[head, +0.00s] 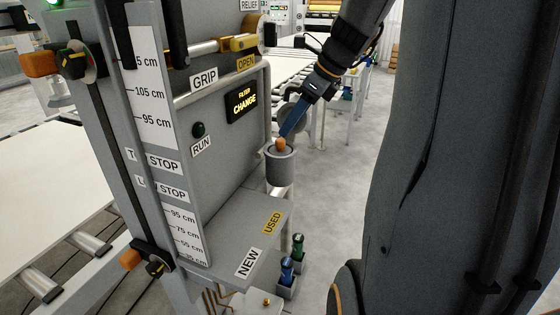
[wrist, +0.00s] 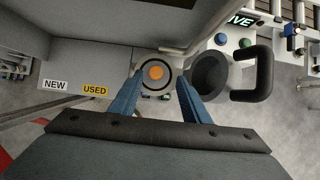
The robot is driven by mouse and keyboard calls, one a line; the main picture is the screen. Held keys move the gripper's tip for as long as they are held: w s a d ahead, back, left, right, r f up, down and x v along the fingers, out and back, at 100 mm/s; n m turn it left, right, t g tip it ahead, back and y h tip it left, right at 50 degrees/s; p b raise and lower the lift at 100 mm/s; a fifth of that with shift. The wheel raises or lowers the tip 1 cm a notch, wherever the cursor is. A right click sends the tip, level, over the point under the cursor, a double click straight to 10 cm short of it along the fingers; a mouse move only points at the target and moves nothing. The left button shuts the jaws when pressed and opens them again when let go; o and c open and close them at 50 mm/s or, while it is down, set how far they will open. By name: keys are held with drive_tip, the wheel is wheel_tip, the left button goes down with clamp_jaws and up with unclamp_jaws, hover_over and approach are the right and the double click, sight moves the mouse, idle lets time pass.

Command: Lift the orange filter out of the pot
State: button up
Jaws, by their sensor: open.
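The pot (head: 281,168) is a grey cylinder on the right side of the grey machine. The orange filter (head: 281,144) shows as a small rounded top in the pot's open mouth. In the wrist view the filter (wrist: 157,73) is an orange disc inside the round pot rim (wrist: 157,90). My gripper (head: 286,134) has blue fingers and comes down from the upper right to the filter top. In the wrist view my open gripper (wrist: 159,79) has one finger on each side of the filter, with nothing held. I cannot tell whether a finger touches it.
A dark round cup-like part with a thick handle (wrist: 254,74) stands just right of the pot in the wrist view. A shelf with NEW and USED labels (head: 236,232) lies below the pot. Blue and green bottles (head: 287,270) stand beneath.

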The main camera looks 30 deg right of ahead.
sight(281, 140)
drive_tip(key=x, duration=0.3)
drive_tip(key=p+x, duration=0.1)
drive_tip(key=x, duration=0.1)
drive_tip(key=shift+s+a+f, duration=0.1)
drive_tip(key=shift+s+a, duration=0.1)
drive_tip(key=shift+s, duration=0.15)
drive_tip(key=shift+c, duration=0.3)
clamp_jaws()
